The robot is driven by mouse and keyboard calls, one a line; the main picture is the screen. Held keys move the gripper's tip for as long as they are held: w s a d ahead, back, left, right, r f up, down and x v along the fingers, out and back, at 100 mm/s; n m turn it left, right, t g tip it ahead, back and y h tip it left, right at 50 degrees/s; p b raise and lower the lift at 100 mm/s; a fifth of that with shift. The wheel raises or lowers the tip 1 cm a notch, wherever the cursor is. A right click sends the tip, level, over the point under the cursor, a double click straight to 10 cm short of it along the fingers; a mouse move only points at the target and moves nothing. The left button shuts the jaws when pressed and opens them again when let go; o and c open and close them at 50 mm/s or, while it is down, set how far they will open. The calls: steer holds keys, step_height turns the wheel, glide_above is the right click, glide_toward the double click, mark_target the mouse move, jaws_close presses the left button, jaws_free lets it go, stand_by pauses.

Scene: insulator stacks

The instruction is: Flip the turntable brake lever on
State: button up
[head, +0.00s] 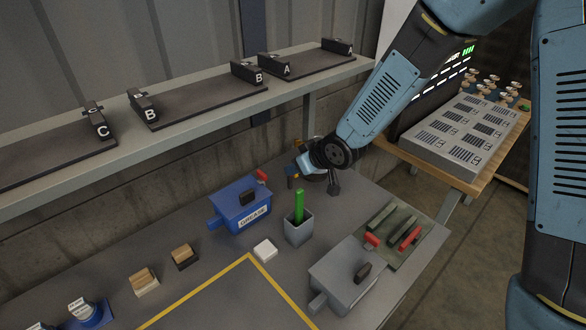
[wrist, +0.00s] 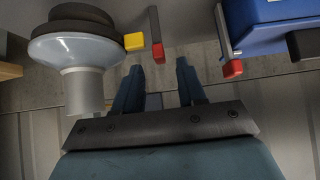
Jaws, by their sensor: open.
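In the wrist view my gripper (wrist: 158,66) is open, with nothing between its two blue fingers. A thin grey lever with a red tip (wrist: 158,53) stands just beyond the fingertips, in line with the gap between them. A yellow block (wrist: 134,41) is close beside it on the left. A second grey lever with a red tip (wrist: 232,69) is to the right, beside the blue box (wrist: 268,25). A pale, round-flanged piece with a dark disc (wrist: 78,48) is at the left. In the head view my arm partly hides this area, and I cannot make out the fingers.
The blue grease box (head: 240,205) also shows in the head view, with a red-tipped lever (head: 262,176) at its back corner. A grey cup (head: 299,229) holding a green stick stands in front. A shelf (head: 215,105) runs along the wall. A grey box (head: 345,280) is at the front.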

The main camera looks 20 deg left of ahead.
mark_target(290, 178)
steer(key=shift+x, duration=1.7)
steer(key=shift+c, duration=0.4)
jaws_close()
